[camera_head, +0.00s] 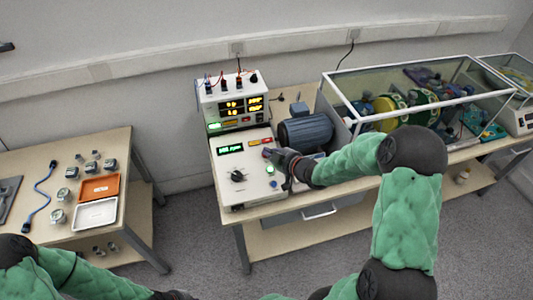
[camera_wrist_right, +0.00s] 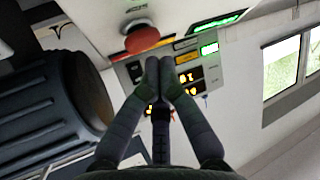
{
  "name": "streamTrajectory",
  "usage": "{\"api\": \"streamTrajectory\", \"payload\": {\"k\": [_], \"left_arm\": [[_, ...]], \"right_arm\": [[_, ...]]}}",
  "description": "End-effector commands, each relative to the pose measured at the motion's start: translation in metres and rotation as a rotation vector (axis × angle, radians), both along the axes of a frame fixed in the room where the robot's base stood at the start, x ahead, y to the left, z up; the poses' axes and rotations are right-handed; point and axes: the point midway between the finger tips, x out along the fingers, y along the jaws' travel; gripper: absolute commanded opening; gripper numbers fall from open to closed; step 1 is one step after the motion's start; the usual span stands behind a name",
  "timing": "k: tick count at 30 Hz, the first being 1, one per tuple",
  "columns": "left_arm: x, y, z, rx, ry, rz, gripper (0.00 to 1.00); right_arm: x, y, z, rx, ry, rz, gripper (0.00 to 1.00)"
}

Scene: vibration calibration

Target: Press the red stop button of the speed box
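The speed box (camera_head: 229,172) is a pale panel with a green display and a black knob, on the bench in the head view. Its red stop button (camera_wrist_right: 142,38) shows as a round red cap at the upper middle of the right wrist view. In the head view my right gripper hides that part of the panel. My right gripper (camera_head: 270,155) is over the right side of the box. In the right wrist view its fingers (camera_wrist_right: 160,66) are together with nothing between them, their tips just below the button in the picture; contact cannot be told.
A dark motor (camera_head: 306,131) stands close right of the box, also large at left in the wrist view (camera_wrist_right: 50,105). A meter unit (camera_head: 232,104) with lit displays stands behind. A glass-covered rig (camera_head: 340,76) is to the right. A side table (camera_head: 130,150) holds trays.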

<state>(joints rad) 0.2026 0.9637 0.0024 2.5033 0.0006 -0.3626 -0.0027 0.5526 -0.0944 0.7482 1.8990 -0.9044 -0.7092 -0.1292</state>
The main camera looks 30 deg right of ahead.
Motion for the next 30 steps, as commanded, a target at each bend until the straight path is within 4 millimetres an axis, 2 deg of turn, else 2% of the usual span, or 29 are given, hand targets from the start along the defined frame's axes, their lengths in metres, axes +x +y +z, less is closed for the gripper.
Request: {"api": "streamTrajectory", "payload": {"k": [18,30], "left_arm": [[-0.0001,0.0,-0.0003,0.0,0.0,0.0,0.0],[0.0,0.0,-0.0081,0.0,0.0,0.0,0.0]], "right_arm": [[0.0,0.0,-0.0002,0.0,0.0,0.0,0.0],[0.0036,-0.001,-0.0075,0.0,0.0,0.0,0.0]]}}
